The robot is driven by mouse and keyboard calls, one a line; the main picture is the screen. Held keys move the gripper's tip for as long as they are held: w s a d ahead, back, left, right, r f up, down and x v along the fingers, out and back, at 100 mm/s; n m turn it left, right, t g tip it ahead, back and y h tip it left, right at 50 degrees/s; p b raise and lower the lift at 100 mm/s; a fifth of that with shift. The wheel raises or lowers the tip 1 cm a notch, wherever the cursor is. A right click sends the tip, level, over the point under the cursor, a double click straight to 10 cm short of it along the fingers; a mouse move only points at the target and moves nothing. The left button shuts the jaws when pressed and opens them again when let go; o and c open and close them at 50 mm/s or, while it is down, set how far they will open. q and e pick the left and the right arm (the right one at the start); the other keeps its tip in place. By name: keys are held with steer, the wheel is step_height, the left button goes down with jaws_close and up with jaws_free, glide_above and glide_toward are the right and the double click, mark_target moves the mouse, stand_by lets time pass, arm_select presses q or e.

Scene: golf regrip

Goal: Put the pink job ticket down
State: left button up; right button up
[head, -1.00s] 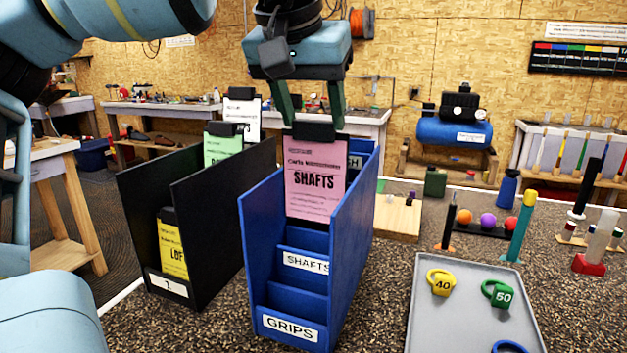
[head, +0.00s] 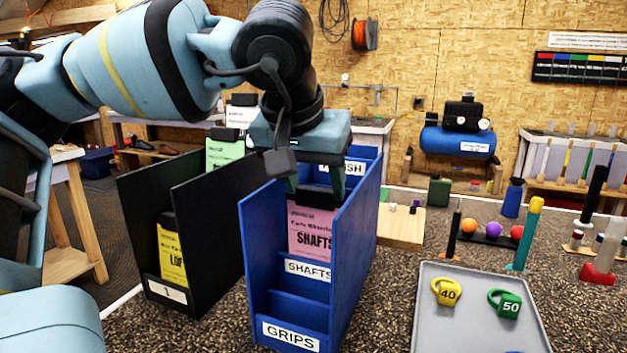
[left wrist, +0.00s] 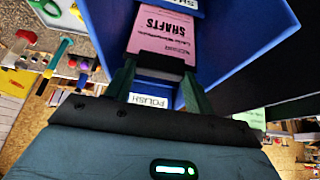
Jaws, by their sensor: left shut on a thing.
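The pink job ticket (head: 312,232), printed SHAFTS, is upright inside the blue sorter (head: 356,240). Its lower edge is just behind the panel labelled SHAFTS (head: 307,270); whether it rests on the bottom is hidden. My left gripper (head: 318,190) points down into the sorter and is shut on the ticket's top end, where its black clip was seen. The left wrist view also shows the pink ticket (left wrist: 160,45) between my fingers (left wrist: 158,88) and a POLISH label near them. My right gripper is out of view.
A black sorter (head: 205,225) with yellow (head: 172,255), green (head: 225,150) and white tickets stands close on the left. A grey tray (head: 470,325) with yellow (head: 446,292) and green (head: 505,303) weights lies at right. The sorter's blue side walls flank my gripper closely.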

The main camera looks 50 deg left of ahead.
arm_select(q)
steer(key=o, duration=1.4)
steer(key=shift+f, duration=0.1)
steer(key=shift+d+r, duration=0.1)
steer(key=shift+r, duration=0.3)
steer(key=p+v, duration=0.1)
steer(key=v, duration=1)
steer(key=shift+s+r, duration=0.2)
steer(key=shift+s, duration=0.05)
